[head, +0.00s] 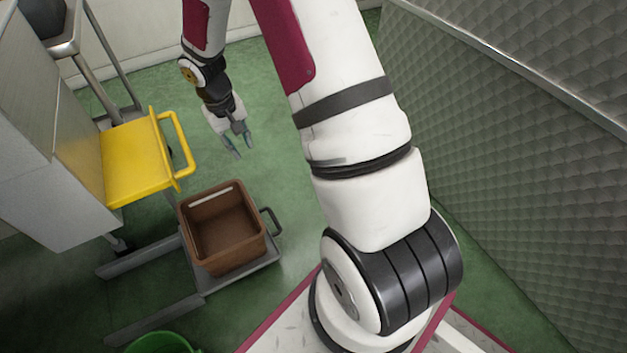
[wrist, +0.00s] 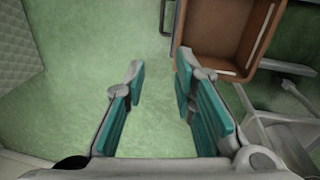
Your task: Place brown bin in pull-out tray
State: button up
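The brown bin (head: 236,259) is an open-topped, empty-looking box. It sits upright on a low grey pull-out tray (head: 262,263) with a dark handle (head: 274,221) at its right side. The bin's underside is hidden, so I cannot tell exactly how it is seated. My gripper (head: 238,148) is open and empty, above the green floor and beyond the bin, apart from it. In the wrist view, the open teal fingers (wrist: 160,62) have only floor between them, and the bin (wrist: 222,67) shows at the upper right.
A yellow flap or drawer with a loop handle (head: 150,165) juts from the grey cabinet (head: 50,130) at the left, above the bin's far side. A green bucket (head: 160,343) stands at the bottom. A quilted metal wall (head: 510,150) bounds the right. Floor around the gripper is clear.

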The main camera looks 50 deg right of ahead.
jog(key=s+a+r, duration=0.3)
jog(key=s+r, duration=0.5)
jog(key=r, duration=0.3)
jog(key=s+a+r, duration=0.2)
jog(key=s+r, duration=0.6)
jog(key=r, duration=0.3)
jog(key=s+a+r+n, duration=0.1)
jog(key=s+a+r, duration=0.1)
jog(key=s, duration=0.8)
jog(key=s+a+r+n+y, duration=0.1)
jog(key=s+a, duration=0.4)
jog(key=s, duration=0.5)
jog(key=shift+s+r+y, duration=0.15)
jog(key=shift+r+y, duration=0.15)
jog(key=shift+r, duration=0.5)
jog(key=shift+d, duration=0.1)
notch_tip(320, 180, up, 35)
jog(key=t+p, duration=0.4)
jog(key=p, duration=2.9)
jog(key=shift+d+n, duration=0.2)
jog(key=shift+n, duration=0.1)
